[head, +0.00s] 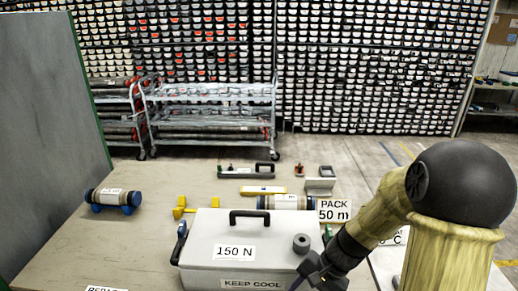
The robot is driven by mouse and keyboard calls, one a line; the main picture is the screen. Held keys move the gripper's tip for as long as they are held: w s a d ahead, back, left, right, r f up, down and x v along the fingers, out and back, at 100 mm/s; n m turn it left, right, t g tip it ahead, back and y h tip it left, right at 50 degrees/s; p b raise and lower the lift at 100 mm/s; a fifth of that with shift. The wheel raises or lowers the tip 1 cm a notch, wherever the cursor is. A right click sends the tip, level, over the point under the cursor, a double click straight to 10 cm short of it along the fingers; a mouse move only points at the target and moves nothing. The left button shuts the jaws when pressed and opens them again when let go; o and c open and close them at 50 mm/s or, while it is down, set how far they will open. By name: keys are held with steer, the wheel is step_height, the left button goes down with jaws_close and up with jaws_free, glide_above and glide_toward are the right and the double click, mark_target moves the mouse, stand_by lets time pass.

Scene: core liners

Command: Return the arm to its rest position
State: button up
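My arm comes in from the right, with a black round joint at the top and pale wood-coloured links. It slopes down and left to my gripper (318,272), which is dark and low in the view, at the right end of a grey box (208,253). The fingers are too small and partly hidden, so I cannot tell whether they are open or hold anything, or whether they touch the box. The box has a lid with a black handle (249,217) and labels "150 N" and "KEEP COOL". A grey cylinder (301,243) is on the lid's right side near my gripper.
The table (120,240) has free room at the left. Behind the box are a core liner (288,202) by a "PACK 50 m" sign (334,210), yellow supports (184,208) and a grey tool (246,171). Another liner (112,197) rests on blue supports. A grey panel (50,130) stands left.

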steer(key=s+d+r+n+t+h, duration=0.3)
steer(key=s+d+r+n+h, duration=0.1)
steer(key=n+h, duration=0.1)
steer(key=shift+d+r+n+h, duration=0.2)
steer(key=shift+n+h, duration=0.1)
steer(key=shift+n, duration=0.6)
steer(key=shift+s, duration=0.1)
